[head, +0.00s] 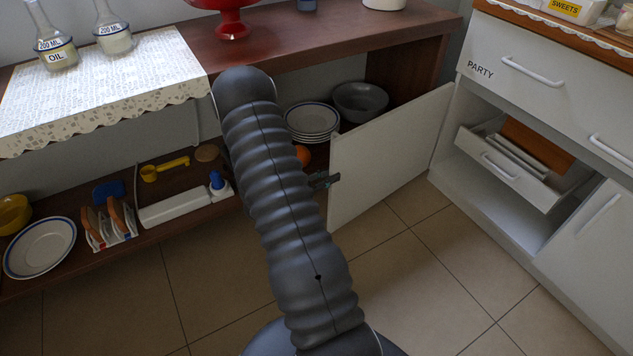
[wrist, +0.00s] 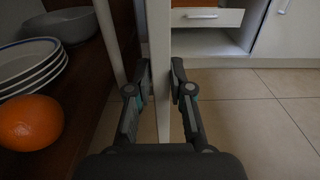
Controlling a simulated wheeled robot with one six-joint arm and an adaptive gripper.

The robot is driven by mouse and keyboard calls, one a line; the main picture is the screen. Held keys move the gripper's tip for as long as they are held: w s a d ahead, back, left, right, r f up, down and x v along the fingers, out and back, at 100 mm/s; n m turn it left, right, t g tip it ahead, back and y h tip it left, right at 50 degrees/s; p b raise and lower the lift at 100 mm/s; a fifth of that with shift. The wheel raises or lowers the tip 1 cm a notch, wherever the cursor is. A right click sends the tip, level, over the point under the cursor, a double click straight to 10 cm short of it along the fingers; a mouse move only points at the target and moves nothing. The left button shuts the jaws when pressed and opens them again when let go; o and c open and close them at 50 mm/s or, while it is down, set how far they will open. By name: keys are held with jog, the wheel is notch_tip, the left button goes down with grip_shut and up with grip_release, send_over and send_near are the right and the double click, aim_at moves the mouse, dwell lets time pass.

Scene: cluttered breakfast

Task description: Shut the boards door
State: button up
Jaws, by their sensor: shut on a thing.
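The boards door (head: 385,155) is a white panel standing wide open, reaching left from the white cabinet on the right. In the wrist view, the door (wrist: 160,50) is seen edge-on, running away from me. My gripper (head: 323,180) is at the door's free left edge, mostly hidden behind my arm in the head view. In the wrist view, my gripper (wrist: 161,75) has one finger on each side of the panel and is shut on it. The cabinet opening (head: 500,205) shows an inner white drawer (head: 508,175) with boards (head: 535,150) standing in it.
Plates (head: 312,120), a grey bowl (head: 360,101) and an orange (wrist: 30,122) lie on the brown shelf left of the door. A toast rack (head: 108,225) and blue-rimmed plate (head: 40,247) are farther left. The tiled floor (head: 440,270) before the cabinet is clear.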

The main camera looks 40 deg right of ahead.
jog(key=shift+s, duration=0.65)
jog(key=o, duration=1.1)
jog(key=shift+d, duration=0.1)
jog(key=v, duration=1)
